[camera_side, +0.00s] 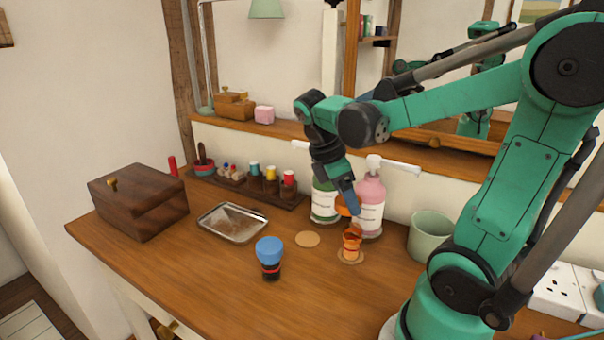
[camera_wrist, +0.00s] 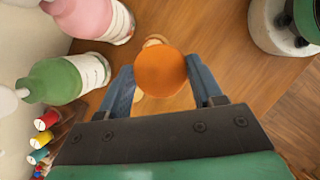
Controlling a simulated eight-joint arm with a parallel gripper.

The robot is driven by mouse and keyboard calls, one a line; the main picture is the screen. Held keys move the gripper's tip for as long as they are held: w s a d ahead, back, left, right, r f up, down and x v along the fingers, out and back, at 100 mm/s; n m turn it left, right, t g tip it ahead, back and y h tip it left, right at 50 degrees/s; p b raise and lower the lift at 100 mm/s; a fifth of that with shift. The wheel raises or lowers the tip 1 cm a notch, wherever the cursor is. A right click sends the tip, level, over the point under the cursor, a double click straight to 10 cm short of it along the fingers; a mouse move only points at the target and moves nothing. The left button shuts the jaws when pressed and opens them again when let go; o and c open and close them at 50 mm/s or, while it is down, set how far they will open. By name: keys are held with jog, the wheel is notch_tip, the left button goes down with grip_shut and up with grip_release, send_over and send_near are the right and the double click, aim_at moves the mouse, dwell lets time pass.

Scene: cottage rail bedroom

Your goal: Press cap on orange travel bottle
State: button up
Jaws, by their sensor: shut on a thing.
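The orange travel bottle (camera_side: 351,245) stands upright on a round cork mat (camera_side: 345,260) near the middle of the table. My gripper (camera_side: 345,203) is shut on an orange cap (camera_side: 341,210), held above the bottle with a visible gap between them. In the wrist view the round top of the cap (camera_wrist: 160,72) sits between the two blue fingers of my gripper (camera_wrist: 162,82). The cap hides most of the bottle there, so I cannot tell how exactly the two line up.
A pink pump bottle (camera_side: 370,208) and a green one (camera_side: 323,205) stand close behind. A blue-capped bottle (camera_side: 269,255), a bare cork mat (camera_side: 307,239) and a metal tray (camera_side: 232,223) lie left. A pale green pot (camera_side: 430,237) stands right.

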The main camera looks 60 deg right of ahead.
jog(key=shift+s+d+f+n+t+h, duration=0.15)
jog(key=shift+s+d+n+h, duration=0.05)
jog(key=shift+d+n, duration=0.35)
jog(key=shift+s+d+f+n+t+h, duration=0.1)
jog(key=shift+s+d+n+t+h, duration=0.1)
jog(key=shift+d+n, duration=0.35)
jog(key=shift+a, duration=0.1)
jog(key=shift+f, duration=2.2)
jog(key=shift+f, duration=0.65)
jog(key=o, duration=1.3)
jog(key=shift+o, duration=0.2)
